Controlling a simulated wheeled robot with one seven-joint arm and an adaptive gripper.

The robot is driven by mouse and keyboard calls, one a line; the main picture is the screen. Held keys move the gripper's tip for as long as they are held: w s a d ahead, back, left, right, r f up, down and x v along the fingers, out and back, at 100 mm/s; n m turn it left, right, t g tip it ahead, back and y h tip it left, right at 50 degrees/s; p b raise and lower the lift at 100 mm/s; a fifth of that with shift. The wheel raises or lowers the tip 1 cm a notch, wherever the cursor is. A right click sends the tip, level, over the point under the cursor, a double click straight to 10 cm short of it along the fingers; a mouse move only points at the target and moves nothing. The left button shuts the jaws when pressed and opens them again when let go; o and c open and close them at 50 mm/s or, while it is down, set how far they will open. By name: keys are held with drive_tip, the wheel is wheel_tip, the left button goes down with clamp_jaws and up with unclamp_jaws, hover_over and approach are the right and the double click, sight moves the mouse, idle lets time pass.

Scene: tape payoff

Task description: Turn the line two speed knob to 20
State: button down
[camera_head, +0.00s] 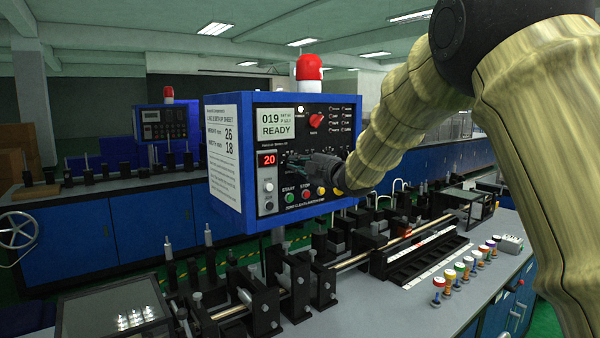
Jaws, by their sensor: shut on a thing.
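The blue control box (228,165) stands in the middle of the view, with a black front panel. A small red display (267,160) on the panel reads 20. The screen (276,124) above it reads 019 and READY. My gripper (318,165) is at the panel, right of the red display, shut on the speed knob there. The gripper hides the knob and its scale, so its pointer cannot be seen. A red selector knob (317,120) sits above the gripper, apart from it.
Green START (290,198) and red STOP (306,195) buttons lie just below the gripper. A red beacon (310,68) tops the box. A setup sheet (224,150) is on its side. Machine rails and several small bottles (438,290) stand on the bench below. A second blue box (161,124) is behind.

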drive_tip(key=shift+s+a, duration=0.1)
drive_tip(key=shift+a, duration=0.1)
drive_tip(key=c, duration=2)
unclamp_jaws()
drive_tip(key=o, duration=0.5)
drive_tip(key=shift+s+a+r, duration=0.15)
drive_tip(key=shift+s, duration=0.05)
drive_tip(key=shift+w+d, duration=0.15)
drive_tip(key=shift+d, duration=0.15)
drive_tip(key=v, duration=1.2)
drive_tip(key=shift+a, duration=0.1)
